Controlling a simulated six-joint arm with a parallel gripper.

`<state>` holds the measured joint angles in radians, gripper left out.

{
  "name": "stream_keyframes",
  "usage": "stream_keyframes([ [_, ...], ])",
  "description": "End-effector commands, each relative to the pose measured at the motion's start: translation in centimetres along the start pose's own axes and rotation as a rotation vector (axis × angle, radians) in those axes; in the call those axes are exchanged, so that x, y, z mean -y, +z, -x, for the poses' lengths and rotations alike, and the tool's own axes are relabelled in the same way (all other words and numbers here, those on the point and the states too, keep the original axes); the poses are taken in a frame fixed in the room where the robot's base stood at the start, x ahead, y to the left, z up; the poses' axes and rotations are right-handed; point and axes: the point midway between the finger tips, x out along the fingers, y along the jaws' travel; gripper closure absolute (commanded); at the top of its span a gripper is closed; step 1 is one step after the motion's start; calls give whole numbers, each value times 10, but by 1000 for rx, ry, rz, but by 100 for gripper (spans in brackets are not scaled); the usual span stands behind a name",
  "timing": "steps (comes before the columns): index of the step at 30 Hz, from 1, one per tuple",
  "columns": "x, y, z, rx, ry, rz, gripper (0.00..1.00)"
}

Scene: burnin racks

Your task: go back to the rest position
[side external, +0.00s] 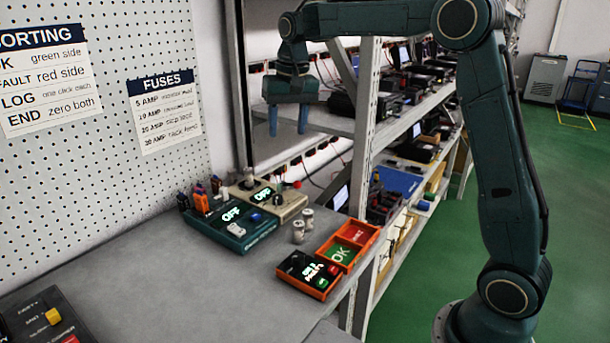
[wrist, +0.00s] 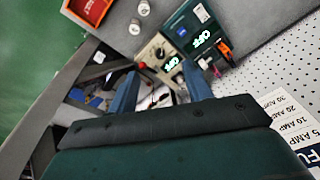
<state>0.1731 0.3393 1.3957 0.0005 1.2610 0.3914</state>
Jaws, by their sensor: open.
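My gripper (side external: 289,119) is open and empty, with its two blue fingers pointing down. It hangs in the air above the back of the workbench, in front of the shelf rack. In the wrist view my gripper (wrist: 160,92) shows both fingers apart with nothing between them. Below it on the bench are a teal box (side external: 234,222) and a beige box (side external: 281,203), each with a display reading OFF. They also show in the wrist view as the teal box (wrist: 198,28) and the beige box (wrist: 160,60).
Two grey cylinders (side external: 303,224) stand on the bench (side external: 150,265). An orange tray (side external: 346,244) with green OK and red sections lies at the right edge beside a black-and-orange counter (side external: 308,275). A dark switch box (side external: 45,318) is at front left. Racks (side external: 364,110) stand behind.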

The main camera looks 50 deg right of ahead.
Motion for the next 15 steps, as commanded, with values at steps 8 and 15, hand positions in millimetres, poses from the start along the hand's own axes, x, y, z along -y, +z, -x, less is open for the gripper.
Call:
stream_keyframes([
  [8,-8,60,36,-64,-30,109,50],
  [15,-21,112,53,-116,-53,202,50],
])
